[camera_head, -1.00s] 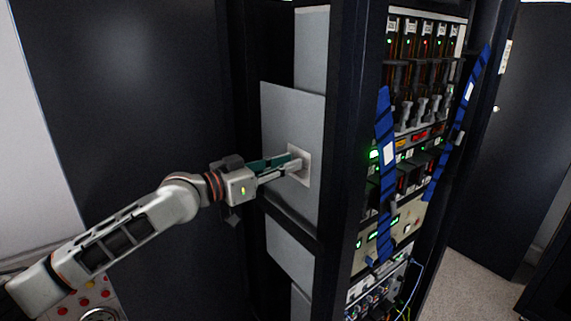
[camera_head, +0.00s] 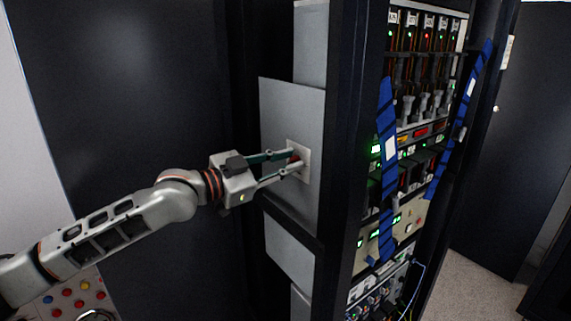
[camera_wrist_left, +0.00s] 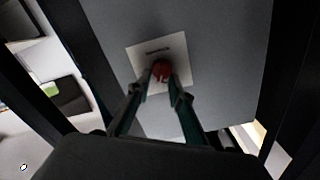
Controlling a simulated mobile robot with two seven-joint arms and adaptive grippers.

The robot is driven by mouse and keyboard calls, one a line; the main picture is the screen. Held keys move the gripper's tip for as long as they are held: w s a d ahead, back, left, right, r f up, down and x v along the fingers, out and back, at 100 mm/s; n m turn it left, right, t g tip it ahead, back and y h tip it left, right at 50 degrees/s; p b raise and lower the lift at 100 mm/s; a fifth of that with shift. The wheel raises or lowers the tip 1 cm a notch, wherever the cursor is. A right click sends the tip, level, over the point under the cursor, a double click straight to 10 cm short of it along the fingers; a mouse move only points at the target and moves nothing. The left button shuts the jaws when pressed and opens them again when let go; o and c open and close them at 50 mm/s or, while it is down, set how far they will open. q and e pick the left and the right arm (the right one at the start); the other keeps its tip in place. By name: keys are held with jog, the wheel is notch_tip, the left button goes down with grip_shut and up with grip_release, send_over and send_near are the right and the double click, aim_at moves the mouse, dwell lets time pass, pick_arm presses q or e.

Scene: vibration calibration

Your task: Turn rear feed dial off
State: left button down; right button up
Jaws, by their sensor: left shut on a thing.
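The rear feed dial is a small red knob (camera_wrist_left: 161,70) on a pale square plate (camera_wrist_left: 181,51), which is fixed to a grey panel on the rack's side. In the head view the dial (camera_head: 295,158) shows only as a bit of red between my fingers, on the plate (camera_head: 304,165). My left gripper (camera_head: 296,160) reaches in from the left and is shut on the dial, one finger on either side. The wrist view also shows the left gripper (camera_wrist_left: 160,75) with its fingertips against the knob. My right gripper is not in view.
The grey side panel (camera_head: 285,110) sits in a dark rack frame (camera_head: 345,120). The rack front holds lit modules (camera_head: 425,40) and blue straps (camera_head: 387,130). A panel with coloured buttons (camera_head: 75,295) is at the lower left. A dark door (camera_head: 515,130) stands at the right.

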pick_arm(q)
jog(key=shift+s+r+m+p, duration=0.1)
jog(key=shift+m+p, duration=0.25)
jog(key=shift+m, duration=0.65)
jog(key=shift+s+d+f+m+p, duration=0.1)
jog(key=shift+f+m+p, duration=0.15)
jog(key=shift+m+p, duration=1.2)
jog(key=shift+s+d+f+m+p, duration=0.2)
jog(key=shift+m+p, duration=0.55)
jog(key=shift+m, duration=1.25)
jog(key=shift+w+a+f+m+p, duration=0.1)
jog(key=shift+f+m+p, duration=0.2)
jog(key=shift+m+p, duration=1.15)
jog(key=shift+m+b, duration=0.35)
jog(key=shift+m, duration=0.05)
jog(key=c, duration=1.8)
grip_release()
